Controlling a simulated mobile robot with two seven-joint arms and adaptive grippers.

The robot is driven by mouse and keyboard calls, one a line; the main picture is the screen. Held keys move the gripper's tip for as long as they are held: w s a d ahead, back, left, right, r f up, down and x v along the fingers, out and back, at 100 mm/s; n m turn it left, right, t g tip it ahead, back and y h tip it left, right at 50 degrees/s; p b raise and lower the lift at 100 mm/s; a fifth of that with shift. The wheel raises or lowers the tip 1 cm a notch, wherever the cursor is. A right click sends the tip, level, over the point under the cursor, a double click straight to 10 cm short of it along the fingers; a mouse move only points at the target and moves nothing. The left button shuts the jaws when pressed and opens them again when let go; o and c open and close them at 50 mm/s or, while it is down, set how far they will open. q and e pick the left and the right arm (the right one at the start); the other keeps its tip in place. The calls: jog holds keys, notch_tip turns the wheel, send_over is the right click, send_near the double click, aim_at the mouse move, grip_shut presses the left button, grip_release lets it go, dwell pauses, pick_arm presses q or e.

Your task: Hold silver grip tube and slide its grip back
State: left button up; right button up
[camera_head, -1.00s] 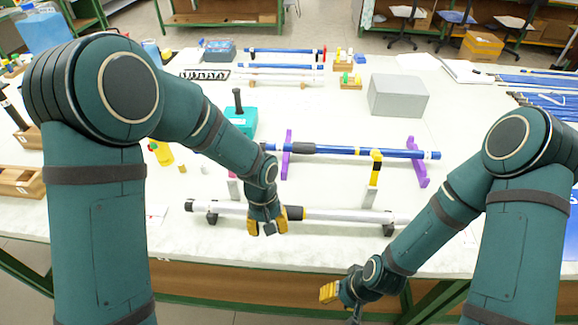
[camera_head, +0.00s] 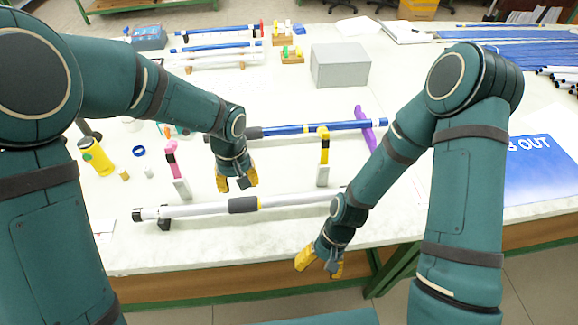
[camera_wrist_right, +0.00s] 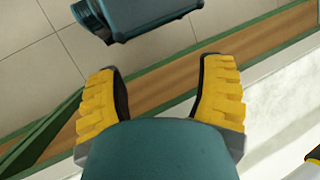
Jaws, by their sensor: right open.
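The silver grip tube (camera_head: 285,201) lies across dark supports near the front of the white table. Its dark grey grip (camera_head: 243,205) sits partway along it, left of the middle. My left gripper (camera_head: 238,181) appears open and empty. My right gripper (camera_head: 321,265) is open and empty, in front of the table's edge. In the right wrist view its yellow fingers (camera_wrist_right: 158,95) are spread with nothing between them. My right forearm hides the tube's right end in the head view.
A blue rod (camera_head: 300,128) on purple stands lies behind the tube. Upright holders, one pink-topped (camera_head: 172,160) and one yellow-topped (camera_head: 324,155), stand between them. A yellow bottle (camera_head: 96,156) is at left, a grey box (camera_head: 340,66) behind.

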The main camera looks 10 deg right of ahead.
aim_at(290, 197)
jog(key=shift+t+h, duration=0.5)
jog(key=shift+t, duration=0.2)
jog(key=w+r, duration=0.1)
jog(key=w, duration=0.1)
jog(key=w+r, duration=0.4)
jog(key=shift+w+d+r, duration=0.15)
jog(key=shift+w+d, duration=0.05)
jog(key=shift+w, duration=0.15)
jog(key=w+a+r+n+t+h, duration=0.1)
jog(key=w+a+r+n+h, duration=0.15)
jog(key=w+r+n, duration=0.55)
jog(key=w+a+r+n+t+h, duration=0.1)
jog(key=w+a+r+n, duration=0.35)
jog(key=n, duration=0.75)
jog(key=f, duration=0.4)
jog(key=s+d+f, duration=0.1)
jog(key=f, duration=0.7)
jog(key=shift+s+d+f, duration=0.15)
jog(key=shift+s+d, duration=0.25)
